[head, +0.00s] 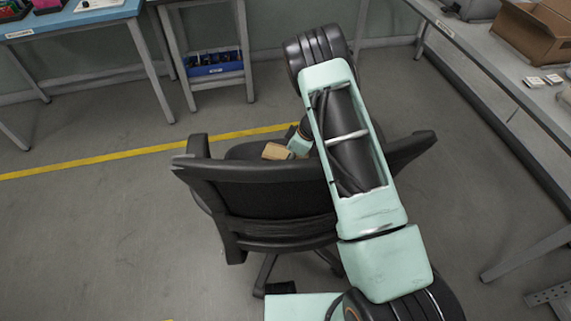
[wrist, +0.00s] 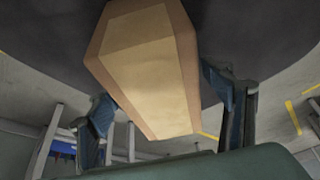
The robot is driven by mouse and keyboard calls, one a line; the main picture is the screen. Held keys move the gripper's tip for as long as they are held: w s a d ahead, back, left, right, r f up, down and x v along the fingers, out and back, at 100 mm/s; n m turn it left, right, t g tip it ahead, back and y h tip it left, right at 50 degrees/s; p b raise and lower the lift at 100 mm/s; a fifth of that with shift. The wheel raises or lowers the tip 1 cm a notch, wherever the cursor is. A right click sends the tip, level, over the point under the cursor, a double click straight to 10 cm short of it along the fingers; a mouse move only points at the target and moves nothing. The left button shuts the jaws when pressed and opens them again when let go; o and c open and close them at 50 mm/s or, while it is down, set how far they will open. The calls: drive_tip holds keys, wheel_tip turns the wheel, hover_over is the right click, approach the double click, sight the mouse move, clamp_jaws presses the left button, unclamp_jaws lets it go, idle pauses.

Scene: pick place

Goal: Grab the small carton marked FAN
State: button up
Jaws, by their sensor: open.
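A small tan carton (head: 277,151) sits on the seat of a black office chair (head: 262,200), partly hidden behind the backrest. No FAN marking can be read on it. In the wrist view the carton (wrist: 150,70) is large and close, reaching down between the two fingers. My gripper (wrist: 162,108) is open, with one finger on each side of the carton and a visible gap at the right finger. Whether the left finger touches it I cannot tell. In the head view my arm hides most of the gripper.
The chair's backrest and armrests surround the seat. A blue-topped table (head: 75,18) stands at the upper left, and a stand with a blue bin (head: 213,62) is at the back. A grey bench (head: 500,62) with an open cardboard box (head: 540,32) runs along the right. The left floor is clear.

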drive_tip(key=c, duration=1.5)
drive_tip(key=shift+c, duration=0.8)
drive_tip(key=shift+r+p, duration=0.3)
drive_tip(key=shift+p, duration=0.45)
